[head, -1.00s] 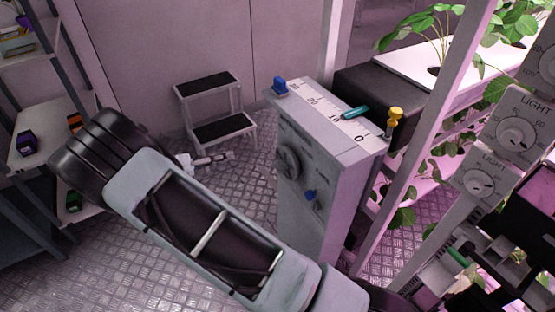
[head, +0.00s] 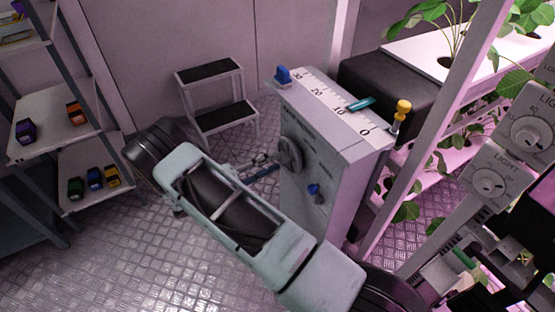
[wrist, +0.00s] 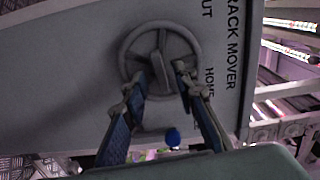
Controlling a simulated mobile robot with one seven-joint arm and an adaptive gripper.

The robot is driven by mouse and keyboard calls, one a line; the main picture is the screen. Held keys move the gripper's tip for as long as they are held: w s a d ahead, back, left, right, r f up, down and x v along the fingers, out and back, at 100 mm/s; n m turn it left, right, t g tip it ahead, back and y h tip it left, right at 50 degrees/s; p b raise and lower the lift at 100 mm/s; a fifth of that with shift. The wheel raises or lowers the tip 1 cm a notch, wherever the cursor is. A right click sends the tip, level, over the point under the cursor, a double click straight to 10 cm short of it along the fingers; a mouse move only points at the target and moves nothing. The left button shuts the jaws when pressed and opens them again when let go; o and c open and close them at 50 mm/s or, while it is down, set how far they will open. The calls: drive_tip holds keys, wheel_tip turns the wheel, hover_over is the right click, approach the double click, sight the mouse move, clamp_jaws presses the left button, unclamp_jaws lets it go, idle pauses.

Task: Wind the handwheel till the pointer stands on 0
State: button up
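The handwheel (head: 290,155) is a grey spoked wheel on the left face of a grey cabinet (head: 325,185). It also shows in the wrist view (wrist: 128,42), with a raised bar across its hub. The scale (head: 318,93) on the cabinet top reads 30 to 0, with 0 at the near end. The teal pointer (head: 360,103) stands close to the 10 mark. My gripper (head: 272,160) is at the wheel; in the wrist view my gripper (wrist: 158,76) is open, its two blue fingers apart at the wheel's lower half. Contact cannot be told.
A blue knob (head: 314,190) sits below the wheel. A yellow knob (head: 402,108) and a blue block (head: 283,75) are at the cabinet top's ends. A step stool (head: 225,120) stands behind, a shelf rack (head: 60,130) at left. A white post (head: 425,145) rises at right.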

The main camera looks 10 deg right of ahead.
sight(287, 157)
drive_tip(key=shift+x, duration=1.25)
clamp_jaws()
